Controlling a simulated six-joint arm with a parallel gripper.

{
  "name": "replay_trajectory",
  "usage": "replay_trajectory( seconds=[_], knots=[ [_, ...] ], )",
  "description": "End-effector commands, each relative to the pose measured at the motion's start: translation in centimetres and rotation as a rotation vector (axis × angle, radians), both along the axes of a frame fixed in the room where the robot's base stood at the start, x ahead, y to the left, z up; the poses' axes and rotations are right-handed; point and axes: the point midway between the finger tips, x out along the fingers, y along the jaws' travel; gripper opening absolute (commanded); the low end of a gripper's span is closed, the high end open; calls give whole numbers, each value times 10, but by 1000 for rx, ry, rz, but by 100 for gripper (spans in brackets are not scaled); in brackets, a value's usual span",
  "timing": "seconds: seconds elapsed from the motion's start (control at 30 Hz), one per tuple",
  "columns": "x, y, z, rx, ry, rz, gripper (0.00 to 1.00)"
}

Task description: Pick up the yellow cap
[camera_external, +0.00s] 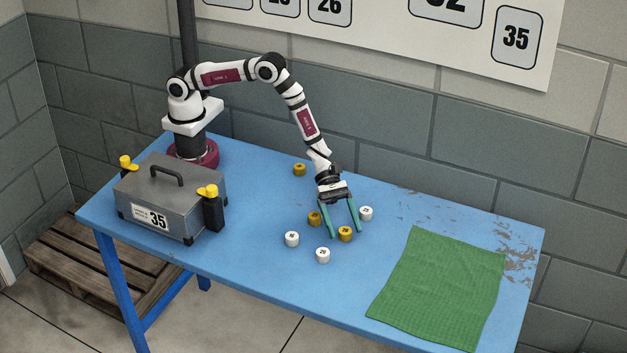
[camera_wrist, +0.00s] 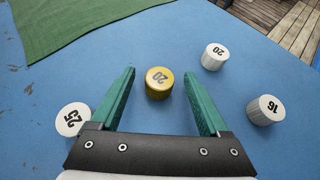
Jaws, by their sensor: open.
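A yellow cap (camera_external: 345,233) stands on the blue table, below and between the fingertips of my gripper (camera_external: 346,235). My gripper is open and empty, pointing down. I cannot tell how far the tips are above the table. Two more yellow caps show in the external view: one (camera_external: 315,218) just left of the gripper, one (camera_external: 299,169) farther back. Neither shows in the wrist view.
White caps stand around: one (camera_external: 366,213) right of the gripper, one (camera_external: 292,239) to its left, one (camera_external: 322,255) in front. A green cloth (camera_external: 440,285) lies on the right. A grey toolbox (camera_external: 170,195) marked 35 stands on the left of the blue table (camera_external: 250,270).

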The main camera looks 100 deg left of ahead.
Motion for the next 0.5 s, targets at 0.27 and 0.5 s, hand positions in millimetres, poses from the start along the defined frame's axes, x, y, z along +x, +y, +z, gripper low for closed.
replay_trajectory(
  seconds=[0.27, 0.5],
  knots=[
    [0, 0, 0, 0, 0, 0, 55],
    [0, 0, 0, 0, 0, 0, 12]
  ],
)
